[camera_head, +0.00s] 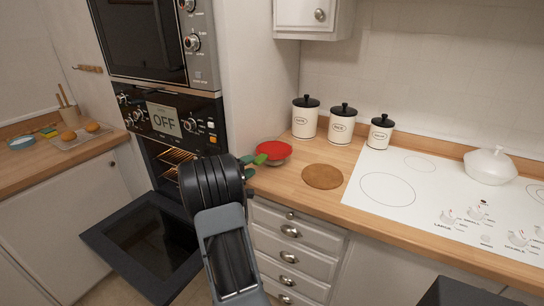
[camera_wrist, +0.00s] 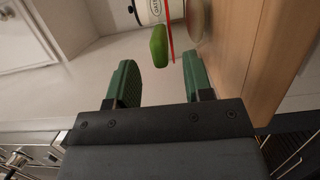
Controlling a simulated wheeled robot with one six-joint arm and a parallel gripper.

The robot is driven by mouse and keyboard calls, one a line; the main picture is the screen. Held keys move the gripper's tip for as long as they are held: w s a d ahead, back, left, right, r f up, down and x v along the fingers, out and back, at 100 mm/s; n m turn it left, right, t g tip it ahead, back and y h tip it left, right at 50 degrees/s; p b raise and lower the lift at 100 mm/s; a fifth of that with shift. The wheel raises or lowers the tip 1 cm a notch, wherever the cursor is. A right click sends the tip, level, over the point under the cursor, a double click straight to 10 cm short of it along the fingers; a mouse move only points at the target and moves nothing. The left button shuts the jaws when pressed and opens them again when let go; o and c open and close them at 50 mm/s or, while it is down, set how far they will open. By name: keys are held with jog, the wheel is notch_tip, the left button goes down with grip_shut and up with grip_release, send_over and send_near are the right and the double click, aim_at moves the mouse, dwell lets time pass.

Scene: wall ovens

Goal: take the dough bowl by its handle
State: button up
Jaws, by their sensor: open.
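The dough bowl (camera_head: 274,151) has a red top and stands on the wooden counter beside the oven column. Its green handle (camera_head: 260,158) points toward my gripper (camera_head: 248,166). In the wrist view the handle (camera_wrist: 159,46) appears between the tips of my two dark green fingers, with a gap on each side. The bowl's red rim (camera_wrist: 171,32) shows just beyond it, seen edge-on. My gripper (camera_wrist: 160,66) is open and empty. I cannot tell how far the handle reaches between the fingers in depth.
White canisters (camera_head: 342,124) with black lids stand behind the bowl. A round brown board (camera_head: 322,176) lies to its right, before the white cooktop (camera_head: 400,190). The lower oven's door (camera_head: 150,245) hangs open at left. Drawers (camera_head: 290,235) lie below the counter.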

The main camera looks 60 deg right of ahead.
aim_at(267, 155)
jog(key=shift+p+x, duration=0.8)
jog(key=shift+x, duration=1.95)
jog(key=shift+c, duration=0.2)
grip_shut()
jog(key=shift+r, duration=0.15)
